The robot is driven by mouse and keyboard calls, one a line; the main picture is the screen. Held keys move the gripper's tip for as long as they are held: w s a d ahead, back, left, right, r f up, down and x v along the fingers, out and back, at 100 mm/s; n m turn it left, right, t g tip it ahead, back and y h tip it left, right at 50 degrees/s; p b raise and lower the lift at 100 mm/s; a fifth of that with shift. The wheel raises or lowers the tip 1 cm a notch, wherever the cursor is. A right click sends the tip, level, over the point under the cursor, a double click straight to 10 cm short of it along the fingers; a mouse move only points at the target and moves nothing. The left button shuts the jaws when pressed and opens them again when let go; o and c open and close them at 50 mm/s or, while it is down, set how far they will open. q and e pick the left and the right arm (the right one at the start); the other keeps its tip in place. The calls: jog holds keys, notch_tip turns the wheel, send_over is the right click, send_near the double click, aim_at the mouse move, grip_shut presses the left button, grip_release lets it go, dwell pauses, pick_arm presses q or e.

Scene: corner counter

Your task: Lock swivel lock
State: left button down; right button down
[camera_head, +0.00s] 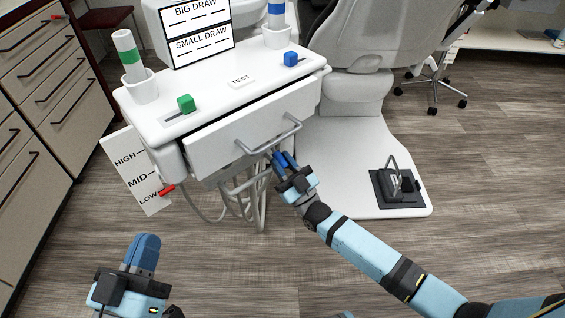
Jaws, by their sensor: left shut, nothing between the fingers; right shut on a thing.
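The white cart (150,110) carries a wide drawer (225,133), which stands out a little from its body. A grey bar handle (262,147) runs across the drawer front. My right gripper (281,156) is shut on the handle, near its right part. My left gripper (144,240) is shut and empty, low in the picture over the floor, apart from the cart. I cannot tell which part is the swivel lock. A red lever (167,190) shows by the HIGH/MID/LOW panel (130,170), near LOW.
Green (186,104) and blue (291,59) slider knobs and two cups (141,92) (277,39) are on the cart top. Hoses (215,206) hang below the drawer. A chair base (350,150) and foot pedal (394,186) stand right; drawer cabinets (55,95) stand left.

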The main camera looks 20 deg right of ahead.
jog(key=c, duration=0.9)
grip_release()
jog(key=shift+c, duration=0.2)
jog(key=shift+s+d+f, duration=0.2)
jog(key=shift+s+f, duration=0.15)
jog(key=shift+s, duration=0.05)
pick_arm(q)
jog(key=f, duration=0.1)
jog(key=f+g+y+p, duration=0.1)
jog(key=a+f, duration=0.1)
jog(key=shift+w+f+g+p, duration=0.15)
jog(key=shift+w+g+p, duration=0.15)
jog(key=shift+p, duration=0.1)
pick_arm(e)
jog(key=v, duration=1.2)
jog(key=shift+s+f, duration=0.2)
jog(key=shift+s, duration=0.1)
jog(key=shift+d, duration=0.1)
